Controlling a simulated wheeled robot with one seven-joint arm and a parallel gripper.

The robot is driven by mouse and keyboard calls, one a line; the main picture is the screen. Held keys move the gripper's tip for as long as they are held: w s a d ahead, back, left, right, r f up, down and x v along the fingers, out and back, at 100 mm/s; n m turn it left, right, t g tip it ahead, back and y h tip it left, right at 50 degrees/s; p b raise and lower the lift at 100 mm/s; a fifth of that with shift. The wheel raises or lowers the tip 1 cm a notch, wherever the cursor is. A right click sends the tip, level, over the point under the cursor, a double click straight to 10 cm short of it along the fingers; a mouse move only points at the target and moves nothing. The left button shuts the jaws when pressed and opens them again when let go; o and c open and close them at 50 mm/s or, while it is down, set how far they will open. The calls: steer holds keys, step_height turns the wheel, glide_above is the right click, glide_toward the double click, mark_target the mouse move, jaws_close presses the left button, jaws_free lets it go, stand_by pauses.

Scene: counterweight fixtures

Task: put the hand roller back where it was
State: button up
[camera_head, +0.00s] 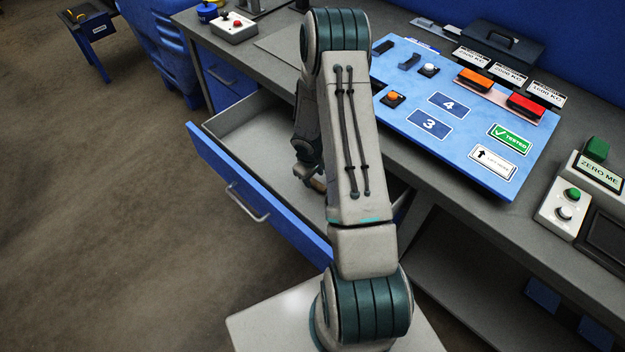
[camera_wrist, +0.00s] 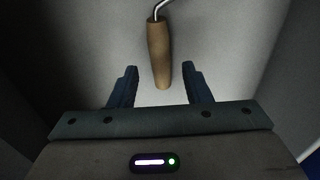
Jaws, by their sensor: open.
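The hand roller (camera_wrist: 159,55) shows in the wrist view by its wooden handle and the start of its metal rod; its roller end is out of the frame. It lies on the light grey floor of the open drawer. My gripper (camera_wrist: 158,72) is open, with its two dark fingers on either side of the handle's near end and gaps to both. In the head view my arm reaches down into the blue-fronted drawer (camera_head: 262,197), and a small tan bit of the handle (camera_head: 318,183) shows beside it. My fingertips are mostly hidden there by the arm.
The drawer stands out from the grey workbench (camera_head: 275,75). On the bench are a blue panel (camera_head: 400,105) with buttons and labels, red and orange blocks, and a button box (camera_head: 234,28). The drawer's walls stand close around my gripper.

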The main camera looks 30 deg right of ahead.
steer(key=s+a+r+m, duration=0.1)
steer(key=s+a+r, duration=0.15)
steer(key=r, duration=0.75)
steer(key=s+a+r+h, duration=0.1)
steer(key=s+r, duration=0.2)
steer(key=r, duration=0.6)
steer(key=s+a+r+m, duration=0.1)
steer(key=s+r, duration=0.1)
steer(key=r, duration=0.8)
steer(key=s+a+r+m+t+y, duration=0.1)
steer(key=s+a+r, duration=0.3)
steer(key=s, duration=0.3)
steer(key=s+a+r+m+t+y, duration=0.1)
steer(key=s+a+r, duration=0.4)
steer(key=s, duration=0.2)
steer(key=shift+s+r, duration=0.25)
steer(key=shift+s, duration=0.05)
steer(key=shift+w+a, duration=0.1)
steer(key=shift+w, duration=0.05)
